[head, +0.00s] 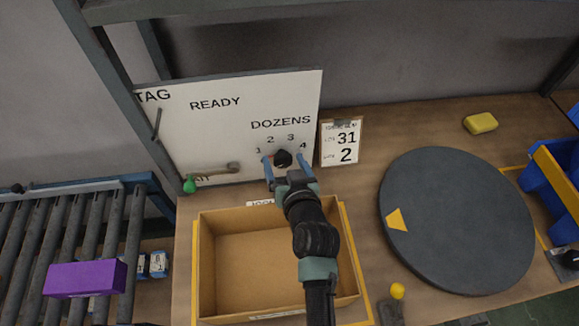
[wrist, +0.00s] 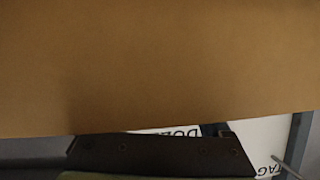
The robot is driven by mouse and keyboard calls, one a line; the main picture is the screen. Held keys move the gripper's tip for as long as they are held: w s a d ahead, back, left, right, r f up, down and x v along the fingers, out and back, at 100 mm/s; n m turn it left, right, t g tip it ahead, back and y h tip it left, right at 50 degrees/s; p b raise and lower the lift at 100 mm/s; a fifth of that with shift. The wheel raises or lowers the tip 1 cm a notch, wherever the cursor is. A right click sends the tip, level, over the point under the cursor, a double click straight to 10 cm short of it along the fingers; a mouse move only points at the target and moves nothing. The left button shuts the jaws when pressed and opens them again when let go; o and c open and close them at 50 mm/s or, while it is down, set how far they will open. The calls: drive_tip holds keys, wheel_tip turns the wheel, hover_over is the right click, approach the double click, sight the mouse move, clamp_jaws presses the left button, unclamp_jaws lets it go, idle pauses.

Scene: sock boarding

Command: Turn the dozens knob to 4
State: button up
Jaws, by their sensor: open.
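The white panel (head: 215,135) stands upright at the back of the bench, with the word DOZENS and the numbers 1 to 4 arced around a dark round knob (head: 283,158). A small reddish mark shows at the knob's left side; its exact setting is too small to tell. My gripper (head: 285,161) is open, its two blue fingers on the left and right of the knob. I cannot tell whether they touch it. In the wrist view, a dark gripper part (wrist: 160,153) covers much of the panel (wrist: 275,132), whose lettering appears upside down; the knob is hidden there.
An open cardboard box (head: 203,265) sits below my arm. A card reading 31 and 2 (head: 341,142) stands right of the panel. A dark round turntable (head: 460,220) fills the right.

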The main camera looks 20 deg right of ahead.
drive_tip(key=v, duration=1.2)
drive_tip(key=shift+s+r+b, duration=0.15)
drive_tip(key=shift+s+b, duration=0.2)
drive_tip(key=shift+b, duration=0.1)
